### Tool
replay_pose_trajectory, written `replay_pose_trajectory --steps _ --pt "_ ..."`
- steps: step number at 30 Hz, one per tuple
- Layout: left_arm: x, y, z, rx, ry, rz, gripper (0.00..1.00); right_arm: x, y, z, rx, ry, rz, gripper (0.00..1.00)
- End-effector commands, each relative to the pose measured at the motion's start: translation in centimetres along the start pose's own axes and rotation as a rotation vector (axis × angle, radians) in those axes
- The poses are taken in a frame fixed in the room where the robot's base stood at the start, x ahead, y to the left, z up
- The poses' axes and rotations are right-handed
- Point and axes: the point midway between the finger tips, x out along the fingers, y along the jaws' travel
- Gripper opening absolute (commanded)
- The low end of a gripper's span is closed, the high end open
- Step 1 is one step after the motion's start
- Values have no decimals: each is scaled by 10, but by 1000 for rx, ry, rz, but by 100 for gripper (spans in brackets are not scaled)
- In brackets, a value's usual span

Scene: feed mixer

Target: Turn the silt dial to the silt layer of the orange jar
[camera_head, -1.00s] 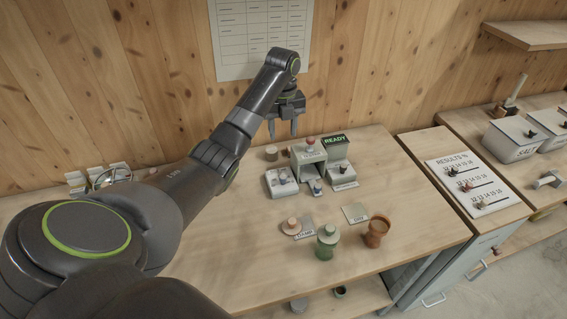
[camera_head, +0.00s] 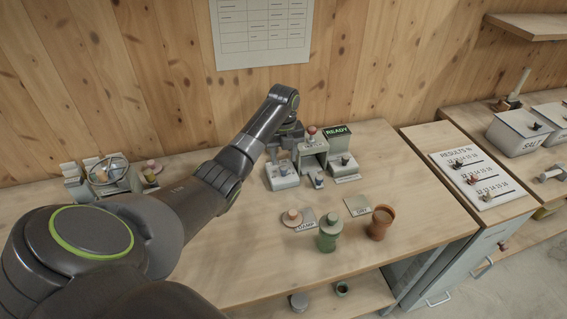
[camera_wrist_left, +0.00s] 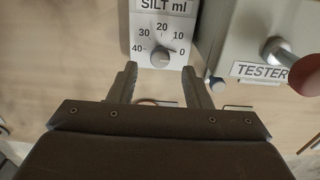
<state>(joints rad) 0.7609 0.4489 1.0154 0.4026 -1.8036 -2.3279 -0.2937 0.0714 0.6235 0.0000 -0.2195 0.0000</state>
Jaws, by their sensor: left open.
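The silt dial (camera_wrist_left: 160,58) is a grey knob on a white panel marked "SILT ml", with a scale from 40 on the left to 0 on the right. Its pointer appears to be near 0. In the head view its white box (camera_head: 282,183) stands at the left of the tester. My left gripper (camera_head: 283,158) is open just above and behind that box. In the left wrist view its fingertips (camera_wrist_left: 158,72) lie either side of the dial, with no visible contact. The orange jar (camera_head: 380,223) stands open-topped at the table's front right; its layers cannot be made out.
A green jar (camera_head: 329,236) stands left of the orange jar. A results board (camera_head: 472,178) lies further right. The table's front left is clear.

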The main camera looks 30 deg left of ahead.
Motion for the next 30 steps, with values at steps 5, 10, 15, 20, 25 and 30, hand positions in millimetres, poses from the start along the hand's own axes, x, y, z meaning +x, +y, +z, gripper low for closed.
replay_pose_trajectory --steps 5,10,15,20,25,30 --pt "26 0 -1 -1 3 2 44 -4 1 6 1 -9 1 45" --pt "36 0 0 0 1 2 44 -5 4 8 -1 -12 5 45" --pt "37 0 0 0 0 1 44 -5 8 8 -3 -12 10 45" --pt "37 0 0 0 0 1 36 -5 9 8 -3 -12 11 45" --pt "37 0 0 0 0 1 14 -5 9 8 -3 -12 11 45" --pt "36 0 0 -1 0 1 0 -5 9 8 -3 -12 11 45"
